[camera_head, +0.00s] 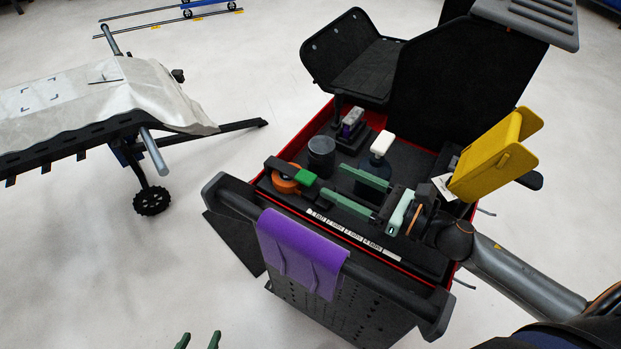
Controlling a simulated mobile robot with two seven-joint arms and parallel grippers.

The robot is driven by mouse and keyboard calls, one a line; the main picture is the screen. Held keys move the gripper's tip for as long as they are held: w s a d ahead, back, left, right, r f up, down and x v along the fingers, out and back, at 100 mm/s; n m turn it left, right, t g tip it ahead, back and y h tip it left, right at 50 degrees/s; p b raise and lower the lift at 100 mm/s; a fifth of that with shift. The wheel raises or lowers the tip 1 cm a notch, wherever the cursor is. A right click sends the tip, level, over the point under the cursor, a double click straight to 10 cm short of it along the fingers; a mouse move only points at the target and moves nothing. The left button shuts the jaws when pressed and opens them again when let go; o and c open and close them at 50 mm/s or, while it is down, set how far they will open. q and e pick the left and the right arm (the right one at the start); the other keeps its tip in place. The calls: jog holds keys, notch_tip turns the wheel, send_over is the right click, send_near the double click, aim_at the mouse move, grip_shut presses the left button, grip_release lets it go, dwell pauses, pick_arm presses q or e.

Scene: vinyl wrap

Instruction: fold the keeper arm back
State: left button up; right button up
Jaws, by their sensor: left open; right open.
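The likely keeper arm (284,167) is a short black bar with a green end, lying across an orange roll (284,184) at the left front of the cart tray. My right gripper (332,180) reaches in from the right over the tray. Its two green fingers are apart and point left, with the tips close to the bar's green end. Nothing shows between them, and I cannot tell whether they touch it. My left gripper (198,340) shows only as two green fingertips at the bottom edge, apart and empty, away from the cart.
The red-edged cart tray (318,120) holds a black cup (321,152) and a white-capped bottle (381,147). A purple cloth (297,250) hangs over the front handle. A yellow holder (492,158) is at right.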

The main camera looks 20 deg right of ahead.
aim_at(309, 178)
notch_tip(309, 178, down, 4)
jog(key=shift+w+a+r, duration=0.1)
jog(key=shift+w+r, duration=0.05)
jog(key=p+x, duration=0.1)
jog(key=x, duration=0.6)
jog(key=shift+a+r, duration=0.1)
jog(key=shift+r, duration=0.05)
grip_shut()
dwell(0.3)
dwell(0.8)
